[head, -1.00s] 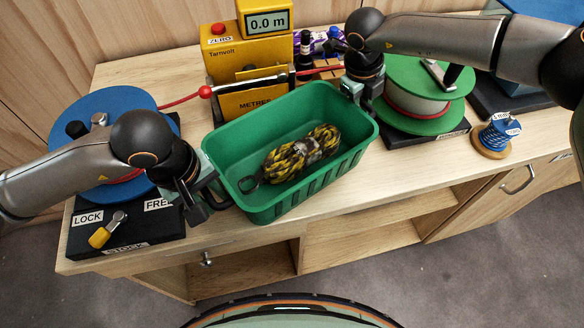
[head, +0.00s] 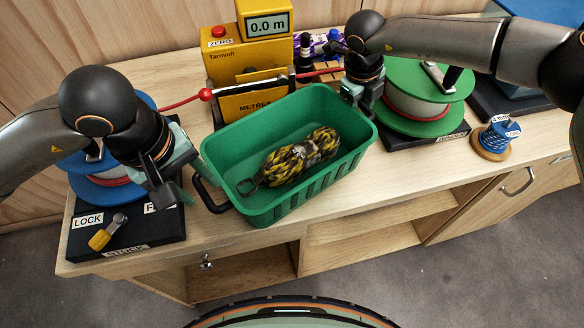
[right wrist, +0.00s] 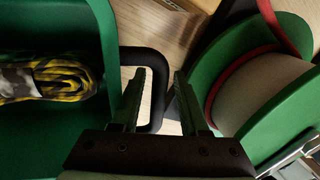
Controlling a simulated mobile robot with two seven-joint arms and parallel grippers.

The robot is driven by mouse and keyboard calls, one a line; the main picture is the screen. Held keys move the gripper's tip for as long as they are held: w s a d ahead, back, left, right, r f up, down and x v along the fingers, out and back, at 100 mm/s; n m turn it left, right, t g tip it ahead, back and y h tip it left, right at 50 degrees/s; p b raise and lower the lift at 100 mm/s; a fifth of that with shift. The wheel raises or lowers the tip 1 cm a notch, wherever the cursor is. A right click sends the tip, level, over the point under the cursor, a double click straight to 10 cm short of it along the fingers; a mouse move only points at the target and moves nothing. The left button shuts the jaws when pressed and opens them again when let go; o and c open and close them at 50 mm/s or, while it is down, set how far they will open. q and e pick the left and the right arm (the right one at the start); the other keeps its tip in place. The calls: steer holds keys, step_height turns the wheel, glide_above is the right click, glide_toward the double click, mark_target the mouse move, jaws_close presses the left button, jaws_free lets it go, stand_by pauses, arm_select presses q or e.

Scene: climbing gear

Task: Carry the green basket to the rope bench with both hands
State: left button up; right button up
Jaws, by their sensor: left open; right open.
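The green basket (head: 285,196) sits on the wooden bench top (head: 400,182), with a yellow-and-black rope bundle (head: 300,158) inside. Its black left handle (head: 209,196) is bare. My left gripper (head: 168,190) is open, to the left of that handle and apart from it. My right gripper (head: 358,90) is at the basket's right end. In the right wrist view, my right gripper (right wrist: 160,90) is open, with the basket's black right handle (right wrist: 152,62) reaching between or close by its fingers. The handle is not gripped.
A blue reel (head: 85,165) on a black LOCK/FREE base stands at left. A yellow meter (head: 250,60) reading 0.0 m stands behind the basket. A green reel (head: 425,118) stands close on the right, with a small blue cord spool (head: 497,135) beyond. Bench top in front is clear.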

step_height(320, 180, up, 12)
steer(key=s+a, duration=0.1)
steer(key=a, duration=0.1)
steer(key=shift+s, duration=0.2)
steer(key=shift+s+f, duration=0.1)
steer(key=shift+f, duration=0.1)
stand_by(0.5)
